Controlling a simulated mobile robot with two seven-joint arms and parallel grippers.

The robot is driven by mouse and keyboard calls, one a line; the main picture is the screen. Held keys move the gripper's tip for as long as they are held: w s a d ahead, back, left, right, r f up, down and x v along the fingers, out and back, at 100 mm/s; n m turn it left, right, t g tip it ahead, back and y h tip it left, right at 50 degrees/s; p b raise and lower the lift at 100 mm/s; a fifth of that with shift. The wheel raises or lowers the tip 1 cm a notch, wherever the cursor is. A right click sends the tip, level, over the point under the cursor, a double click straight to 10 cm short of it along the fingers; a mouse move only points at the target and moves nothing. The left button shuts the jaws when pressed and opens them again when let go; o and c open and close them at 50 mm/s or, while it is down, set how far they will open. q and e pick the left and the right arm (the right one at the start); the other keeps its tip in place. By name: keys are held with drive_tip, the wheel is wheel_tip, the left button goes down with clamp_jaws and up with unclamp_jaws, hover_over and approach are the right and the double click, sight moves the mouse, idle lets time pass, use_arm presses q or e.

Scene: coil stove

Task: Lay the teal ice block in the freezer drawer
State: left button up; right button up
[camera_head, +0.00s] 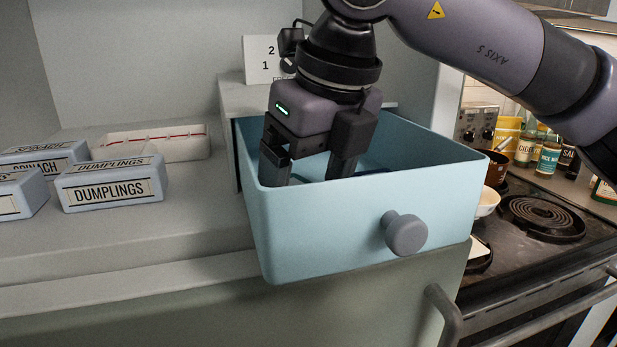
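The freezer drawer (330,225) is light teal with a round grey knob (404,233) and is pulled out. My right gripper (310,175) reaches down into it from above, with its two fingers spread apart. The fingertips are hidden behind the drawer's front wall. A dark shape shows on the drawer's inside to the right of the fingers. My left gripper is not in view.
On the shelf at left are a dumplings box (113,186), a spinach box (45,158) and a white tray (155,144) with a red line. A numbered card (262,58) stands behind the drawer. The coil stove (543,217) is at right.

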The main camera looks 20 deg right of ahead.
drive_tip(key=shift+r+p, duration=0.45)
drive_tip(key=shift+r, duration=0.3)
drive_tip(key=b+v, duration=0.1)
drive_tip(key=v, duration=1)
drive_tip(key=shift+s+r, duration=0.15)
drive_tip(key=shift+s, duration=0.05)
drive_tip(key=shift+d, duration=0.1)
